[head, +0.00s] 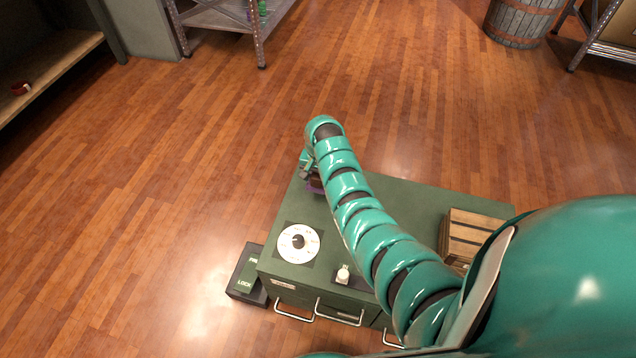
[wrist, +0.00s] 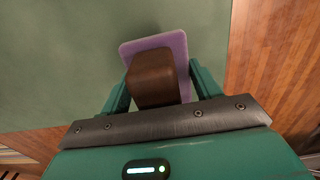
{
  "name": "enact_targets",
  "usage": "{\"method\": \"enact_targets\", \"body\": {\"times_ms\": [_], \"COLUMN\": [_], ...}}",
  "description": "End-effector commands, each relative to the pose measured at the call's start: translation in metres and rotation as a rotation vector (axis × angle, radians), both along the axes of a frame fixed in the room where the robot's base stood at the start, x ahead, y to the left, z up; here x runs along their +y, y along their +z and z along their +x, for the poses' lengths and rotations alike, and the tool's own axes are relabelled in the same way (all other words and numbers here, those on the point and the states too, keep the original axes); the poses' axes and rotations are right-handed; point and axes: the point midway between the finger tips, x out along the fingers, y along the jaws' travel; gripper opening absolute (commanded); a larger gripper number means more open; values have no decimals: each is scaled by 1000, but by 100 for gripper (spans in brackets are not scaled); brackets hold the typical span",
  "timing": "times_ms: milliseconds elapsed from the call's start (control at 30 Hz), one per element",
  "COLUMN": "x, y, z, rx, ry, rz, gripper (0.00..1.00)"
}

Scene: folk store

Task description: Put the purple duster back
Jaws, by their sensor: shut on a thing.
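The purple duster (wrist: 176,42) shows in the wrist view as a flat purple pad with a dark brown block handle (wrist: 153,79) on it. My gripper (wrist: 158,88) is shut on the brown handle, one finger on each side. The pad is over the green cabinet top; I cannot tell whether it touches it. In the head view a bit of the purple duster (head: 315,183) shows beside my gripper (head: 308,172) at the back left of the green cabinet top (head: 415,205). My arm hides much of the cabinet's middle.
A round white dial plate (head: 298,243) and a small white-topped object (head: 343,273) are on the cabinet's front left. A wooden crate (head: 470,237) stands at its right. A dark pedal box (head: 247,272) is at the left side. The floor behind is clear; shelves and a barrel (head: 522,20) stand far back.

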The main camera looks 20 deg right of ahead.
Motion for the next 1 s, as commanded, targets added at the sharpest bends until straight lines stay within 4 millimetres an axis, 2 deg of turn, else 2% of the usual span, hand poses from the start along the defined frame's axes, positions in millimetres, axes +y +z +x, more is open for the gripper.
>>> {"method": "enact_targets", "body": {"times_ms": [233, 500, 900, 933, 1000], "x": [1, 1, 1, 1, 1], "y": [-6, -35, -39, -39, -38], "z": [6, 5, 5, 5, 5], "rx": [1, 1, 0, -1, -1], "ry": [0, 0, 0, 0, 0], "rz": [1, 0, 0, -1, 0], "gripper": [42, 42, 42, 67, 81]}}
